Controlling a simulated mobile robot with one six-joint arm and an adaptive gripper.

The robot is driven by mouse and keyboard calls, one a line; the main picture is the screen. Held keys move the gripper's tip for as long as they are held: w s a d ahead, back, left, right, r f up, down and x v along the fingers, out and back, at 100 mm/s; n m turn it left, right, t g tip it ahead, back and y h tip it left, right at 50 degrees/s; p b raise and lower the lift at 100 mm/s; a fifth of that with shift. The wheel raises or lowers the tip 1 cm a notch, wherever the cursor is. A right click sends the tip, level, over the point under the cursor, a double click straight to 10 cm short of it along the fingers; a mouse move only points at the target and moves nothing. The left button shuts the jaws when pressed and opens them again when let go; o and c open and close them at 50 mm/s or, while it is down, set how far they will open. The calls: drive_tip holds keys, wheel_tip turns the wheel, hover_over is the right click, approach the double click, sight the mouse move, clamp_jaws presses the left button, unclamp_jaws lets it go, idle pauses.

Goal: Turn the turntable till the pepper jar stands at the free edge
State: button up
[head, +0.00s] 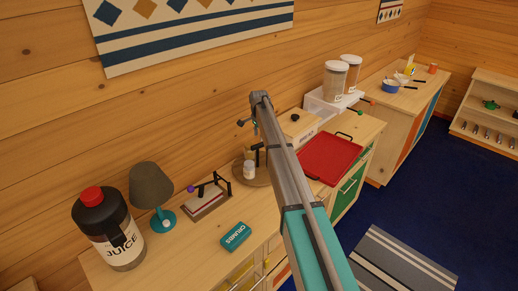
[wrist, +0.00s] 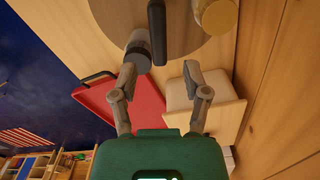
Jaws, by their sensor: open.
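The turntable (head: 238,176) is a round brown disc on the counter; in the wrist view its disc (wrist: 188,38) fills the top. A small pale jar (head: 249,171) stands on its front part. In the wrist view a grey-topped jar (wrist: 138,51) stands near the rim by the left fingertip, and a tan-topped jar (wrist: 218,15) stands on the right. A dark upright post or handle (wrist: 157,32) rises between them. No label is readable, so I cannot tell which is the pepper jar. My gripper (wrist: 159,75) is open and empty; my arm hides part of the turntable in the head view.
A red tray (head: 328,159) and a bread box (head: 297,124) lie beyond the turntable. Left of it stand a small rack with a dark lever (head: 208,200), a teal box (head: 235,237), a lamp (head: 152,187) and a juice jug (head: 106,232). The wooden wall is close behind.

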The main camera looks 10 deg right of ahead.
sight(259, 144)
drive_tip(key=shift+f+b, duration=2.3)
drive_tip(key=shift+f, duration=0.3)
clamp_jaws()
